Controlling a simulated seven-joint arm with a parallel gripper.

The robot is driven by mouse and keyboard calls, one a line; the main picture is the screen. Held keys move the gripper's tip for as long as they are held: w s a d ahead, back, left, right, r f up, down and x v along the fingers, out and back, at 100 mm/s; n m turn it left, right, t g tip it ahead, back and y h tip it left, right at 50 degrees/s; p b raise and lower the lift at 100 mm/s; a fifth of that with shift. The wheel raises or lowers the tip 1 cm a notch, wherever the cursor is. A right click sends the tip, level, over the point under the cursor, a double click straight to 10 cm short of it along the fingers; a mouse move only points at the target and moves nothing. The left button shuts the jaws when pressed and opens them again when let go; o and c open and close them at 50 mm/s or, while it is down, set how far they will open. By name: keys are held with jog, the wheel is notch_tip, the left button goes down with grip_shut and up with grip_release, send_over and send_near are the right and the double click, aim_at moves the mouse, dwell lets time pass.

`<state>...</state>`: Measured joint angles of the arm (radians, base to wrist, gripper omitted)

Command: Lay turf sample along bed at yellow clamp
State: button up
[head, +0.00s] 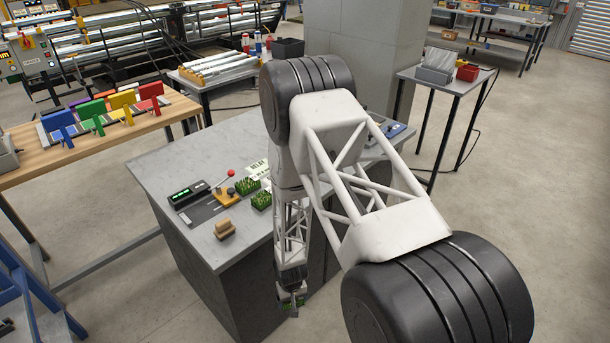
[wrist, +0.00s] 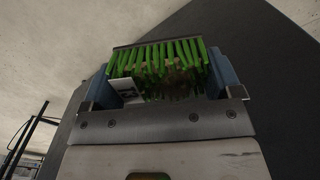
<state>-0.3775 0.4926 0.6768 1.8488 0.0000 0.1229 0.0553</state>
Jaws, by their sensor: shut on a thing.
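My gripper (head: 291,299) hangs low at the near edge of the grey bench in the head view. It is shut on a green turf sample (head: 293,305), which shows large in the wrist view (wrist: 160,62) between two blue-grey jaws, with a white number tag (wrist: 127,91) at its left. On the bench, a dark test device has a flat grey bed (head: 203,211) with a yellow-orange clamp (head: 226,199) and a red-knobbed lever (head: 231,173). My gripper is well to the right of and nearer than the bed.
Two more turf samples (head: 247,186) stand right of the clamp, near a white sign (head: 257,169). A tan block (head: 225,229) sits in front of the bed. The bench's left top (head: 155,165) is bare. A wooden table (head: 100,140) with coloured holders stands left.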

jog(key=w+d+r+m, duration=0.1)
jog(key=w+d+r, duration=0.2)
jog(key=w+d, duration=0.7)
jog(key=w+d+r+m, duration=0.2)
jog(key=w+d+r, duration=0.1)
jog(key=w+d, duration=0.7)
jog(key=d, duration=0.2)
jog(key=shift+d+m, duration=0.3)
jog(key=shift+d, duration=0.1)
